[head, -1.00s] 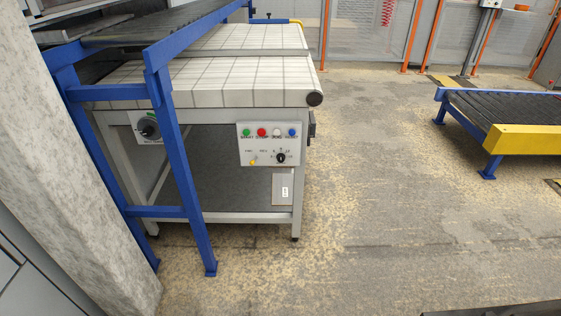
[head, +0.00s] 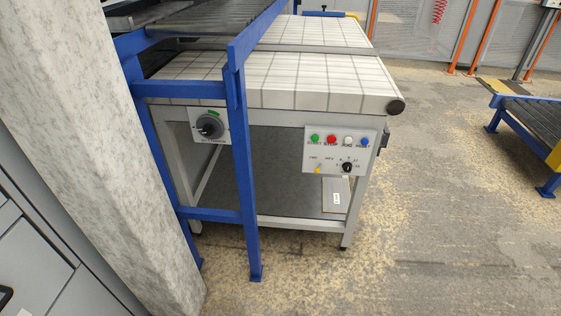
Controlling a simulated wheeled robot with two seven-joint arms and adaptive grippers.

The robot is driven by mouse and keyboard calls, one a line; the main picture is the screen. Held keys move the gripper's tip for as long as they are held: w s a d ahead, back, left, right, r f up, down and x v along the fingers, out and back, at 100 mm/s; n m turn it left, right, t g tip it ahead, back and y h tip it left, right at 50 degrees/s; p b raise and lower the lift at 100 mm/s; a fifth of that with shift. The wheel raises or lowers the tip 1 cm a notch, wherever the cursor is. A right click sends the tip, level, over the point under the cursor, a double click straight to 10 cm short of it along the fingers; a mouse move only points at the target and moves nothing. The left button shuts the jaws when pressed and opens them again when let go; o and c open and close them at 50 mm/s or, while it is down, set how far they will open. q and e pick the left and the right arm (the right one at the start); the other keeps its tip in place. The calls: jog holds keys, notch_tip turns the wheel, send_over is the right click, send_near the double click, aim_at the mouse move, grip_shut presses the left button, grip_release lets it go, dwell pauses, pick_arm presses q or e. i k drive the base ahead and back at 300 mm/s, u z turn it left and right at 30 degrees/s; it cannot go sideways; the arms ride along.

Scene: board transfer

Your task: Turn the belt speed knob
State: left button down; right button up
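The belt conveyor's control panel (head: 312,165) is a light plate on the front of the machine, right of centre. It carries a row of green, red, white and blue buttons. Below them at the right is a small black knob (head: 347,167) with a printed scale around it; its exact setting is too small to read. A larger dark rotary switch (head: 209,127) sits on a separate plate to the left, partly beside a blue post. Neither of my grippers is in view.
The white tiled belt (head: 310,85) tops the machine. A blue roller-conveyor frame (head: 243,180) stands in front of its left side. A concrete pillar (head: 120,130) is at the left. Open floor (head: 450,190) lies to the right, with another roller conveyor (head: 530,125) beyond.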

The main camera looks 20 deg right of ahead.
aim_at(346, 166)
jog(key=u, duration=0.35)
jog(key=i, duration=1.45)
jog(key=z, duration=0.65)
